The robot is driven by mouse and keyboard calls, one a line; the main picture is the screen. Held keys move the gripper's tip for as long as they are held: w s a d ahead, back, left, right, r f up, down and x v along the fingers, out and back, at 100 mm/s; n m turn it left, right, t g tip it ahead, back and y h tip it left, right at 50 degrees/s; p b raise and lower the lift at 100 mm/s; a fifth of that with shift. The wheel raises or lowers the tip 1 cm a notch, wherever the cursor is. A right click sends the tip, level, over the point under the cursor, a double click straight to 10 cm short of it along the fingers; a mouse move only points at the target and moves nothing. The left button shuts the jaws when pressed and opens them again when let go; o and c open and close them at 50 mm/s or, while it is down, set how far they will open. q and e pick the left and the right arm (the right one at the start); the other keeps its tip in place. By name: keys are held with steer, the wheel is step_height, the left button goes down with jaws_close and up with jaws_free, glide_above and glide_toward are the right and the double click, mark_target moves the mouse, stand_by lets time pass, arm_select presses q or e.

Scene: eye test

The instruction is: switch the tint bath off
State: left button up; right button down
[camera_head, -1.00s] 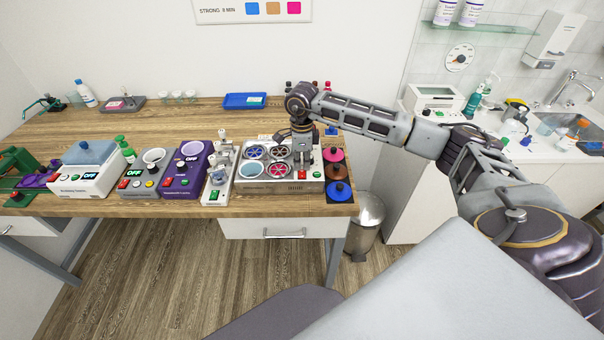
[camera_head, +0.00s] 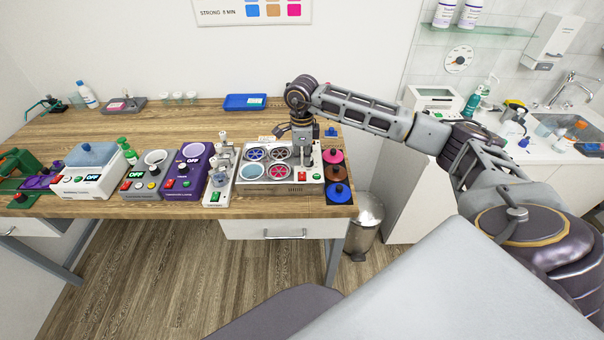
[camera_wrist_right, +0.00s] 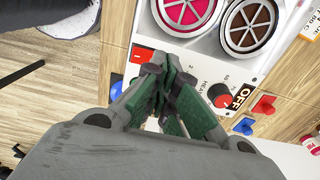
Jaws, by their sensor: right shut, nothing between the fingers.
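The tint bath (camera_head: 240,187) is a pale box with several round pots in its top, at the front right of the wooden table. My right gripper (camera_head: 304,160) is shut and empty over this panel. Its fingertips (camera_wrist_right: 160,68) hide part of the panel, and I cannot tell whether they touch it. My left gripper is out of view.
Left of the bath stand a small stand (camera_head: 219,180), a purple device (camera_head: 183,188), a grey device (camera_head: 136,186) and a white device (camera_head: 74,184). The table behind is mostly clear around a blue tray (camera_head: 245,108).

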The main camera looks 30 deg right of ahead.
mark_target(302, 172)
steer(key=shift+r+p, duration=0.85)
steer(key=shift+r, duration=1.05)
